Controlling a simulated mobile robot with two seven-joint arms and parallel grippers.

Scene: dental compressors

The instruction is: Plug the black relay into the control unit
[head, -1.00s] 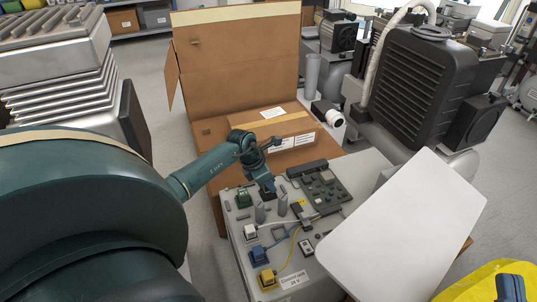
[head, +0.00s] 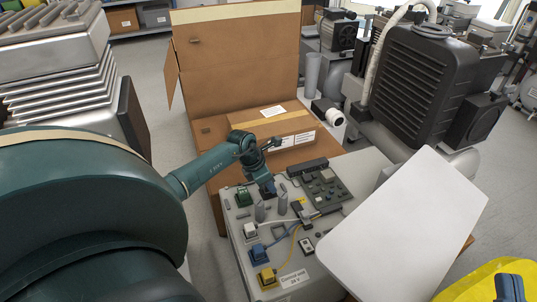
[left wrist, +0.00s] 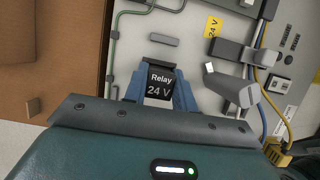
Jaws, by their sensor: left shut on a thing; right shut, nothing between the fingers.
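My left gripper (head: 268,189) reaches over the far left part of the grey control unit (head: 302,265). Its blue fingers are shut on the black relay (left wrist: 160,84), which reads "Relay 24 V" in the left wrist view. The relay is upright between the fingers, over or on the panel; I cannot tell whether it touches a socket. The fingers and hand mostly hide it in the head view.
Green (head: 243,197), white (head: 250,231), blue (head: 258,254) and yellow (head: 267,278) blocks line the unit's left side, some with cables. A cardboard box (head: 240,70) stands behind; a white board (head: 405,225) overlaps the unit's right side.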

